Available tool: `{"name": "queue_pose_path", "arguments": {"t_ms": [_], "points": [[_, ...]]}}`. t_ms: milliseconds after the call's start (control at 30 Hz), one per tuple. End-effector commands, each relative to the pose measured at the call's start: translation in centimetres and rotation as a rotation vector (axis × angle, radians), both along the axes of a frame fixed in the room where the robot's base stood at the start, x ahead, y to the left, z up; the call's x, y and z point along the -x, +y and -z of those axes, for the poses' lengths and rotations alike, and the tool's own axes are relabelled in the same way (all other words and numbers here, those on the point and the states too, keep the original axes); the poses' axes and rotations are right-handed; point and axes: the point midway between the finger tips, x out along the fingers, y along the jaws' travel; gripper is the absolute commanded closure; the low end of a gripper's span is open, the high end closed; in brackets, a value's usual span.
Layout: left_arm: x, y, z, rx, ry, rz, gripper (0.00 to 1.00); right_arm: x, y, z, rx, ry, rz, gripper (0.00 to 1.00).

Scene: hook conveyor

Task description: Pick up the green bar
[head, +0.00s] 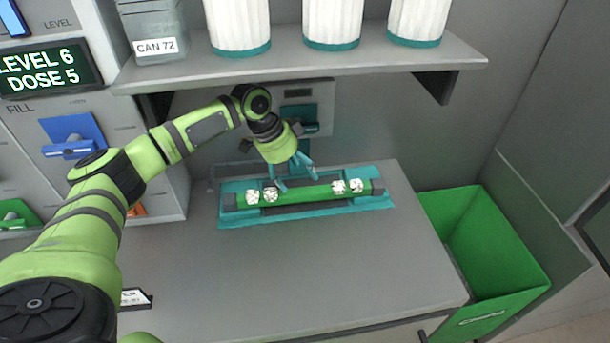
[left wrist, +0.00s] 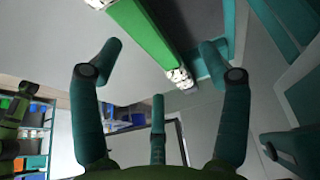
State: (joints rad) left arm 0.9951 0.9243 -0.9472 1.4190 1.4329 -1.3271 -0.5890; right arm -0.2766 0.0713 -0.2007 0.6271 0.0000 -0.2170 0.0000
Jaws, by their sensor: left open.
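The green bar (head: 322,192) lies lengthwise in a shallow teal tray (head: 235,220) on the grey counter, with white knobbly clumps near both ends. My left gripper (head: 299,182) reaches down over the middle of the bar with its teal fingers spread. In the left wrist view the fingers (left wrist: 163,48) are open and empty, and the bar (left wrist: 148,40) crosses the space ahead of and between the fingertips. I cannot tell whether a finger touches the bar. My right gripper is not in view.
A shelf (head: 300,62) with white canisters (head: 333,20) hangs above the counter. A grey panel with a teal fitting (head: 305,115) is on the wall behind. A green bin (head: 490,250) stands at the right. The counter's front (head: 290,265) is clear.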

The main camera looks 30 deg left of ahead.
Motion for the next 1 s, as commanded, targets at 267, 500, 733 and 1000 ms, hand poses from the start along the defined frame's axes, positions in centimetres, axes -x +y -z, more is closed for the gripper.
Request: {"name": "queue_pose_path", "arguments": {"t_ms": [267, 500, 733, 1000], "points": [[-0.2, -0.9, 2.2, -0.001, 0.003, 0.004, 0.24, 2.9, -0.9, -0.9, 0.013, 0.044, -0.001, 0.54], [-0.3, -2.1, 5.6, 0.0, 0.002, 0.0, 0.24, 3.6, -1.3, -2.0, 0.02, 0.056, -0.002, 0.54], [-0.6, -2.3, 6.6, 0.0, 0.0, 0.001, 0.24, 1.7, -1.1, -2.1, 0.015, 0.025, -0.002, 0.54], [-0.6, -2.3, 6.6, 0.0, 0.0, 0.001, 0.84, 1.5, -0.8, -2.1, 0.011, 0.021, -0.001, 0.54]]}}
